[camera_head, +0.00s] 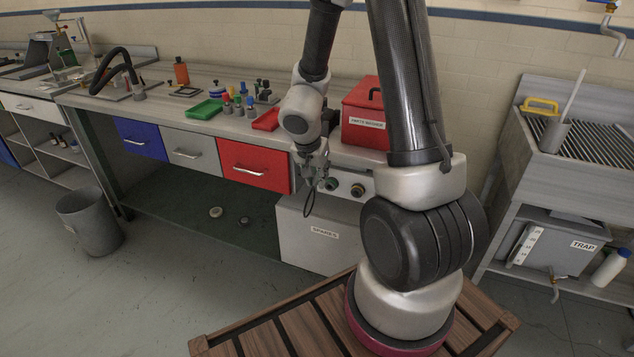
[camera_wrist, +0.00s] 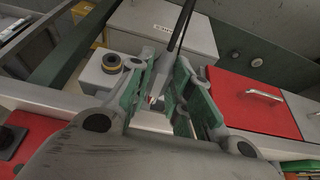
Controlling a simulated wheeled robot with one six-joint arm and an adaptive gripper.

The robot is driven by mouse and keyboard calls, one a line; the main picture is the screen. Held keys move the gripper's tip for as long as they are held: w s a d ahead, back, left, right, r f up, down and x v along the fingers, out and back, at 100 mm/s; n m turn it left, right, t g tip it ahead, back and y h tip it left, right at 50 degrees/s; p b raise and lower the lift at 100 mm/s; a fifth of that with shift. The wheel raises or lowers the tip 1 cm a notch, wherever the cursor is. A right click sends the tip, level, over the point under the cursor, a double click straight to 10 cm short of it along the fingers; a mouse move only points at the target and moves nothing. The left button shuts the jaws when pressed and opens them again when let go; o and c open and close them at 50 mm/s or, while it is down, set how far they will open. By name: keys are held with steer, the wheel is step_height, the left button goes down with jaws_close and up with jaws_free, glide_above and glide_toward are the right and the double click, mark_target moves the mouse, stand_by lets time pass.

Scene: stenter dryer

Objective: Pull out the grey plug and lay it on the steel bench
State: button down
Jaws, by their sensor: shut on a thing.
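My gripper (camera_head: 318,168) is in front of the steel bench (camera_head: 155,106), near a pale socket panel (camera_head: 345,181) below the bench's front edge.
On the bench stand a red lidded box (camera_head: 363,112), a green tray (camera_head: 204,109), a red tray (camera_head: 266,120) and several small coloured parts. Blue, grey and red drawers (camera_head: 253,167) are under its edge. A grey spares box (camera_head: 320,235) stands below. Bare bench top lies left of the green tray.

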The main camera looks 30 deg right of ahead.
mark_target(317, 177)
step_height(317, 177, up, 10)
stand_by(1.0)
steer(key=shift+w+d, duration=0.15)
steer(key=shift+w, duration=3.75)
steer(key=shift+w+d, duration=0.15)
steer(key=shift+w, duration=3.8)
steer(key=shift+w+d, duration=0.15)
steer(key=shift+w, duration=3.75)
steer(key=shift+w+r, duration=0.1)
steer(key=shift+w, duration=1.85)
steer(key=shift+w+d, duration=0.2)
steer(key=shift+w, duration=4.05)
steer(key=shift+f, duration=0.6)
steer(key=shift+f, duration=1.2)
